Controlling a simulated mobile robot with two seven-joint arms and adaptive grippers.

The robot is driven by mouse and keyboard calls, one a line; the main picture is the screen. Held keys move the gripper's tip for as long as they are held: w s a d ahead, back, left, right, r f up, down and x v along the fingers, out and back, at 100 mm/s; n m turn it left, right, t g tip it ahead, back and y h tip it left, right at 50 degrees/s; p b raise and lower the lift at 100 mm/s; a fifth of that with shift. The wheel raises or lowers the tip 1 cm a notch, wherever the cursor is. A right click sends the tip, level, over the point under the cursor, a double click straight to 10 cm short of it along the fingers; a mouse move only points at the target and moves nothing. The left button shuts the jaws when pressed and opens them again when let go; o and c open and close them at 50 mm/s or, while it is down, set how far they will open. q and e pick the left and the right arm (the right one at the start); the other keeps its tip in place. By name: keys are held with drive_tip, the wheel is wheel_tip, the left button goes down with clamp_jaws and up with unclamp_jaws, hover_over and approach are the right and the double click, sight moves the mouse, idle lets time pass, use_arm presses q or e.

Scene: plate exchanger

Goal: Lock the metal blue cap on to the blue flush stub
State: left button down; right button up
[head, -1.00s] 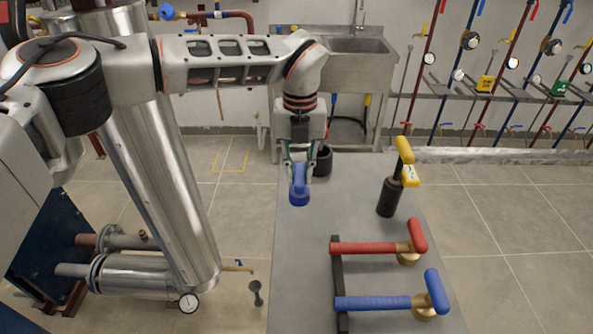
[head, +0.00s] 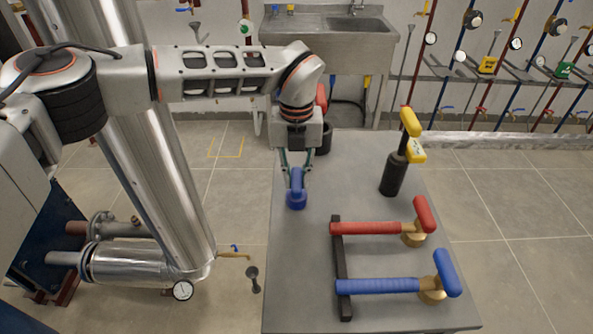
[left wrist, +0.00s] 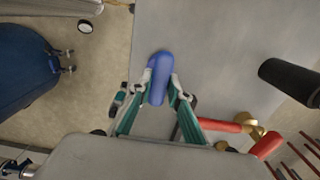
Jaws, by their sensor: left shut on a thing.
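My left gripper (head: 296,183) is shut on a blue cap (head: 297,199) with an upright blue grip. It holds the cap over the left part of the grey table; I cannot tell whether the cap touches the tabletop. In the left wrist view, the blue grip (left wrist: 160,78) sits between the two fingers. At the lower left, steel pipe stubs leave the large metal column, and a brass tap with a blue handle (head: 235,251) sticks out beside them. I cannot tell which part is the blue flush stub. My right gripper is not in view.
The grey table (head: 300,270) carries a red hose (head: 370,228), a blue hose (head: 375,286), and a black tool with yellow parts (head: 393,172). A dark cup (head: 324,138) stands behind the gripper. A sink (head: 330,40) is at the back. Floor left of the table is mostly clear.

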use_arm(q)
drive_tip(key=c, duration=1.8)
unclamp_jaws()
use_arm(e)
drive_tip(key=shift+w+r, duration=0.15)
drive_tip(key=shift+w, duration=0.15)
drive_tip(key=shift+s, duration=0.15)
